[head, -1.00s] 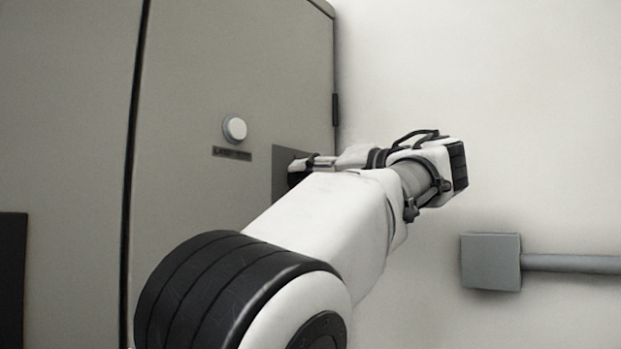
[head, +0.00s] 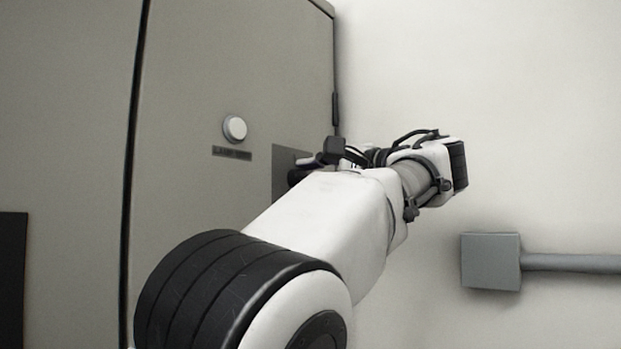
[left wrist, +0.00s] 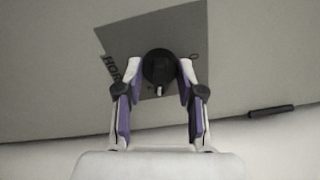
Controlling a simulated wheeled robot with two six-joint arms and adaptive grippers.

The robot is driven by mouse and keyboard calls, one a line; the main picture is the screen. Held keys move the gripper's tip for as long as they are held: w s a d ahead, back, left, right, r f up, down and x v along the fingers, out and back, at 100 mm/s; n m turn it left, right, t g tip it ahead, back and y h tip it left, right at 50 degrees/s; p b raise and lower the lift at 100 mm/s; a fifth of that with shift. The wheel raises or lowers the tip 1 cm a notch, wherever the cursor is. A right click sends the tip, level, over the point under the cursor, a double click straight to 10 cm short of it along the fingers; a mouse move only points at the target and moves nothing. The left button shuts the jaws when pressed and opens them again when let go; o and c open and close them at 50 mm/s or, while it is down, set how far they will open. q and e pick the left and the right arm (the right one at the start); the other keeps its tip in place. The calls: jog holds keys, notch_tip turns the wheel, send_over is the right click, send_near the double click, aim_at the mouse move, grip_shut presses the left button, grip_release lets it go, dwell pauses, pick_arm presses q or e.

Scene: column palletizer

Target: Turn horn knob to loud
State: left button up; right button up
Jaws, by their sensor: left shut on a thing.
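The horn knob (left wrist: 158,68) is round and black with a white mark on its edge that faces the bottom of the left wrist view. It sits on a dark grey plate (left wrist: 185,30) with partly hidden "HOR" lettering at left and a small "0"-like mark at right. My left gripper (left wrist: 160,68) has one finger on each side of the knob and is shut on it. In the head view the gripper (head: 303,172) reaches the plate (head: 288,160) on the cabinet, and the knob is mostly hidden behind it and my arm.
A white round button (head: 235,128) with a dark label strip (head: 231,152) is on the cabinet door (head: 200,70), left of the plate. A grey box with a conduit (head: 490,262) is on the pale wall at right. The wall between is clear.

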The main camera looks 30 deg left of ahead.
pick_arm(q)
jog(key=shift+r+m, duration=0.1)
jog(key=shift+m, duration=1.2)
jog(key=o, duration=0.9)
jog(key=shift+o, duration=1.3)
jog(key=shift+a, duration=0.2)
jog(key=d, duration=0.7)
jog(key=shift+s, duration=0.3)
